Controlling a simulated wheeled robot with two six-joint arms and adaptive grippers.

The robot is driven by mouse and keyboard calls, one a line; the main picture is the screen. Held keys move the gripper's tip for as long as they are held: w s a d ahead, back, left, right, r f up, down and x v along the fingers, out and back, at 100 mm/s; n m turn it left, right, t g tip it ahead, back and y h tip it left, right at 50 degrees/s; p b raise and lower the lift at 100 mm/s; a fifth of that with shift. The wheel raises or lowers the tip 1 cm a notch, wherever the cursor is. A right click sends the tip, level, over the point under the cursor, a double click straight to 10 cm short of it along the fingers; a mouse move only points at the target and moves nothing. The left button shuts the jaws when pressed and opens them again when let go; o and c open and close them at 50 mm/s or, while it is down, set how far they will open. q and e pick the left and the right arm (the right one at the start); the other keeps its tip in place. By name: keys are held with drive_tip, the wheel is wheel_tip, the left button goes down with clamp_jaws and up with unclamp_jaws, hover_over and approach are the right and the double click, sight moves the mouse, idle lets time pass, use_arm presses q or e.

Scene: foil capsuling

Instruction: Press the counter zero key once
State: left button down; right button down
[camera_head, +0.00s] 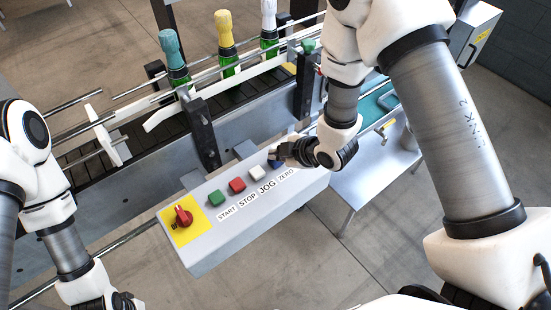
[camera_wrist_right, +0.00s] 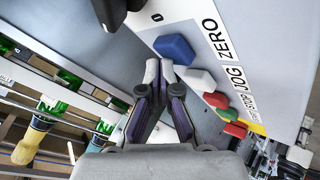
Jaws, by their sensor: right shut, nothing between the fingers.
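The zero key is a blue block on the grey control box (camera_head: 210,245). In the head view the blue key (camera_head: 274,162) is mostly hidden by my right gripper (camera_head: 281,153). It shows clearly in the right wrist view (camera_wrist_right: 175,47), beside the ZERO label. My right gripper (camera_wrist_right: 159,68) is shut and empty, its fingertips just beside and below the blue key in that view. I cannot tell whether they touch it. My left gripper (camera_head: 122,302) is at the bottom left, cut by the frame edge; its fingers do not show clearly.
White (camera_head: 256,173), red (camera_head: 237,185) and green (camera_head: 216,198) keys sit in a row beside the blue one. Behind, a conveyor (camera_head: 110,150) with rails carries bottles with teal, yellow and white tops.

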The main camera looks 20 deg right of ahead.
drive_tip(key=shift+f+b, duration=0.35)
drive_tip(key=shift+f, duration=0.1)
drive_tip(key=shift+r, duration=0.15)
idle(0.4)
drive_tip(key=shift+r+p, duration=0.75)
drive_tip(key=shift+r, duration=0.1)
wheel_tip(320, 180, up, 5)
drive_tip(key=p, duration=0.4)
drive_tip(key=shift+r, duration=0.1)
idle(0.5)
